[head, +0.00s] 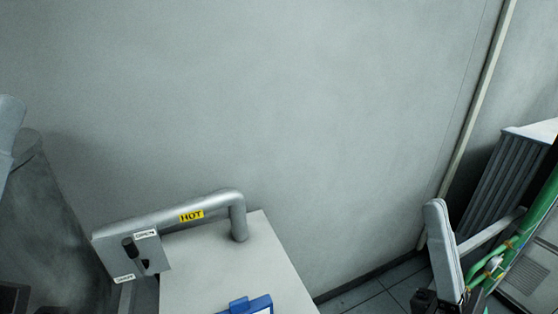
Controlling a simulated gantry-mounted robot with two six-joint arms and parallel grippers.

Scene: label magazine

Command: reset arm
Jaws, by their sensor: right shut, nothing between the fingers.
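My right arm reaches in at the lower right, with a pale link standing upright. My right gripper (424,298) is the small dark part at the bottom edge, in front of the floor. It is shut and holds nothing. It is clear of the white cabinet. My left gripper is not in view.
A white cabinet (205,275) stands at lower centre. A silver pipe (150,218) marked HOT bends over it beside a grey lever plate (150,255). A blue object (250,305) is cut off below. A ribbed grey unit (495,180) stands right. The wall (280,100) is bare.

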